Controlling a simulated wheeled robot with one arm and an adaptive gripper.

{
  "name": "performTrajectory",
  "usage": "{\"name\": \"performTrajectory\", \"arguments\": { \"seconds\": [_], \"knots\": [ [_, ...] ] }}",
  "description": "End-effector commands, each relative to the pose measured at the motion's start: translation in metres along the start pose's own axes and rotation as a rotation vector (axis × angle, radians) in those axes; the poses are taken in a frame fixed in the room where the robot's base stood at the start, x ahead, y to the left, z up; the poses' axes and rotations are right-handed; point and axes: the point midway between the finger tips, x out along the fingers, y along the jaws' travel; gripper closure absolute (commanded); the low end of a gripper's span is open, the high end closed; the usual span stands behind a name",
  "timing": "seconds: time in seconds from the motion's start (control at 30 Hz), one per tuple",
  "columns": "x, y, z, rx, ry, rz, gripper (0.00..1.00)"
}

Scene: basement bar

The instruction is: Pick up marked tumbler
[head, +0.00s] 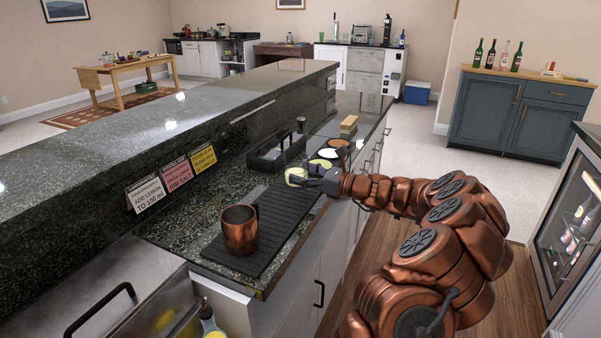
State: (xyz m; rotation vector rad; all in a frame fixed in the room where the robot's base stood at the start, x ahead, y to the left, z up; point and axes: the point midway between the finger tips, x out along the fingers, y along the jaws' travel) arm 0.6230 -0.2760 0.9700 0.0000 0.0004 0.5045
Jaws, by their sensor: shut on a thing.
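My gripper (309,181) is over the far part of the black ribbed mat on the bar's lower counter. It is shut on a small pale thing with a yellow-green edge (294,177), which looks like the tumbler. The fingers hide part of it. It is too small to make out any mark. I cannot tell whether its base touches the mat.
A copper mug (240,230) stands on the near end of the mat (268,257). Label cards (176,174) lean on the raised bar ledge. Round green (320,163) and white (328,153) pieces lie just beyond my gripper. A bottle (209,320) stands below.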

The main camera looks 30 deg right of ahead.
Motion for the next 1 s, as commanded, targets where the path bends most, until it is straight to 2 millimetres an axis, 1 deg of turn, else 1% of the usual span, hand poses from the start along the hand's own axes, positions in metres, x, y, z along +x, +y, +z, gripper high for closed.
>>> {"name": "performTrajectory", "arguments": {
  "seconds": [0.4, 0.8, 1.0],
  "knots": [
    [-0.028, 0.037, 0.005, 0.000, -0.004, 0.003, 0.79],
    [-0.054, 0.067, 0.009, 0.000, -0.004, -0.001, 0.79],
    [-0.063, 0.080, 0.010, 0.001, -0.003, 0.002, 0.79]
  ]
}}
